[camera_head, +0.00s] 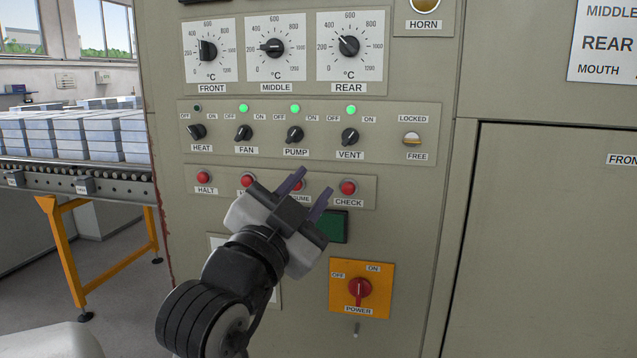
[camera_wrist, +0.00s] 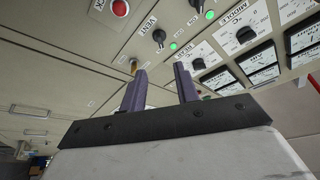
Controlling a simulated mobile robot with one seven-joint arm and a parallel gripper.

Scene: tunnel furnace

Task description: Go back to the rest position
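My gripper (camera_head: 305,190) is in front of the control panel in the head view, tilted up to the right, with its two purple fingers apart and nothing between them. It hides parts of the button row near the RESUME label. In the wrist view my gripper (camera_wrist: 160,85) also shows both fingers apart and empty, with the panel beyond them. I cannot tell its exact distance from the panel, but no contact shows.
The panel carries FRONT, MIDDLE and REAR dials (camera_head: 349,46), switches (camera_head: 349,137), a CHECK button (camera_head: 347,187), a LOCKED/FREE lever (camera_head: 412,139) and a red POWER switch (camera_head: 360,288). A roller conveyor (camera_head: 80,180) with stacked blocks (camera_head: 75,135) stands at left.

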